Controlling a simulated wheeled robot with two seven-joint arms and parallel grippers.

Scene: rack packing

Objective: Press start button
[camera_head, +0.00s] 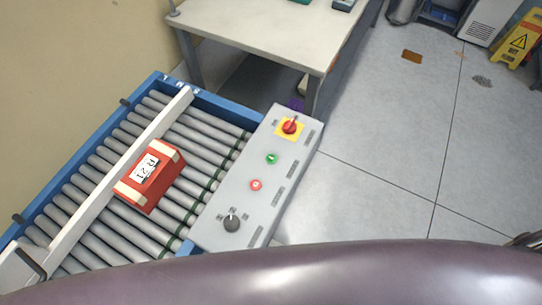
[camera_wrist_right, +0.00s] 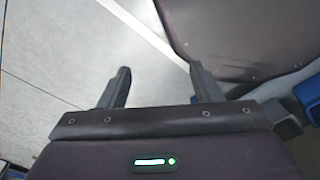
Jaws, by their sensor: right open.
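A grey control panel (camera_head: 243,200) runs along the right side of the roller conveyor. On it sit a green button (camera_head: 272,159), a red button (camera_head: 256,185), a red switch on a yellow plate (camera_head: 290,127) and a dark round knob (camera_head: 232,223). The green button is uncovered; any lettering on it is too small to read. In the right wrist view my right gripper (camera_wrist_right: 162,85) is open and empty, with its fingers apart over pale floor. The panel does not show in that view. Neither gripper shows in the head view.
A red box (camera_head: 150,176) with a white label lies on the rollers of the blue-framed conveyor (camera_head: 230,122), against a pale diagonal bar (camera_head: 120,165). A white table (camera_head: 265,30) stands behind. A yellow warning sign (camera_head: 517,42) stands at far right.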

